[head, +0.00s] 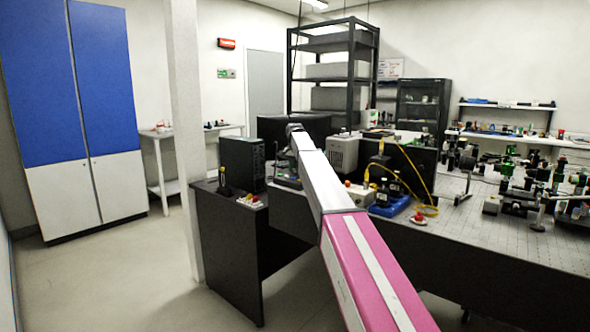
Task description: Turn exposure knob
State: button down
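I cannot pick out an exposure knob in the head view; it is too small or hidden. A pale grey boxy instrument (343,153) stands on the bench, just right of my arm, but I cannot tell if it carries the knob. My arm reaches away from me over the bench and ends in a grey joint near the dark equipment. Small grey parts show below that joint, but I cannot make out the fingers or whether they touch anything.
A black computer tower (242,163) stands left of my arm on the dark desk (228,225). A blue tray with bottles (388,204) and a red-topped button box (419,219) lie to the right. The optical table (480,233) holds crowded optics. Open floor (150,275) lies left.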

jog(key=shift+n, duration=0.3)
jog(key=n, duration=0.4)
jog(key=shift+n, duration=2)
jog(key=c, duration=1)
grip_release()
jog(key=shift+r, duration=0.1)
notch_tip(320, 180, up, 11)
jog(key=shift+f, duration=0.15)
